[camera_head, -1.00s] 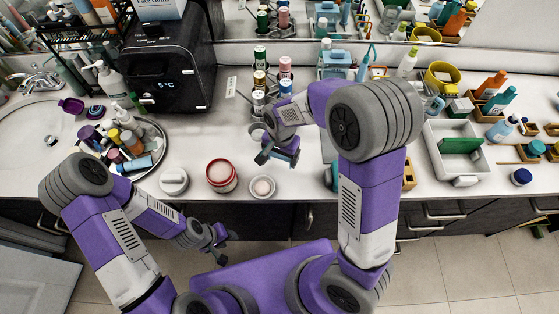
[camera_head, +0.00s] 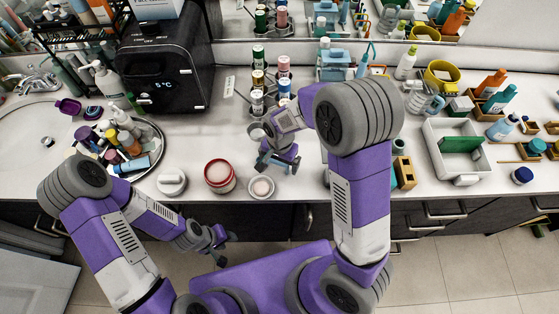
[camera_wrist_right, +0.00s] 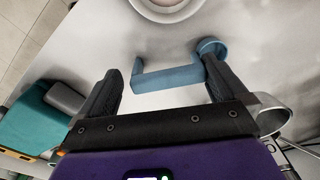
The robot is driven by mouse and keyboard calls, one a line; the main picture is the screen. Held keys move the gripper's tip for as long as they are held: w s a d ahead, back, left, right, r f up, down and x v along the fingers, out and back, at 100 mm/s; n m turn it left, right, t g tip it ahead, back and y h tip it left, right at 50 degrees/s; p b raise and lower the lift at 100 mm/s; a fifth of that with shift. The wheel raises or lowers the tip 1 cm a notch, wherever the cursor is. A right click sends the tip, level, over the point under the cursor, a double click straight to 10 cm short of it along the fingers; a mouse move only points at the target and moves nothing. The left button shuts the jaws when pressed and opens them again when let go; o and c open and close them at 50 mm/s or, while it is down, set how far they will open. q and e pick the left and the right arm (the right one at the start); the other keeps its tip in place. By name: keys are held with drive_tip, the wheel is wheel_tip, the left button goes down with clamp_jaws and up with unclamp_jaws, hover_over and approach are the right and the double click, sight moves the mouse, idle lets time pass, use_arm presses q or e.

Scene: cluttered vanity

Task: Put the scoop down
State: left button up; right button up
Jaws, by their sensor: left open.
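The scoop (camera_wrist_right: 168,78) is light blue, with a straight handle and a small round cup at its right end in the right wrist view. It appears to lie on the white counter (camera_wrist_right: 255,55). My right gripper (camera_wrist_right: 161,70) is open, with one finger on each side of the handle. The left finger is apart from it; the right finger is close to the cup end, and I cannot tell whether they touch. In the head view the scoop (camera_head: 275,159) shows between the right fingers, partly hidden. My left gripper (camera_head: 217,246) is open and empty below the counter's front edge.
A red jar (camera_head: 219,186) of pinkish contents, a small round dish (camera_head: 261,195) and a white lid (camera_head: 173,187) stand left of the scoop near the front edge. Several small bottles (camera_head: 257,80) stand behind my right gripper. A white tray (camera_head: 432,150) is at right.

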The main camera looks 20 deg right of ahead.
drive_tip(key=shift+r, duration=0.3)
wheel_tip(320, 180, up, 12)
drive_tip(key=p, duration=0.2)
drive_tip(key=shift+s+p, duration=0.2)
drive_tip(key=shift+p, duration=0.1)
drive_tip(key=shift+f, duration=0.15)
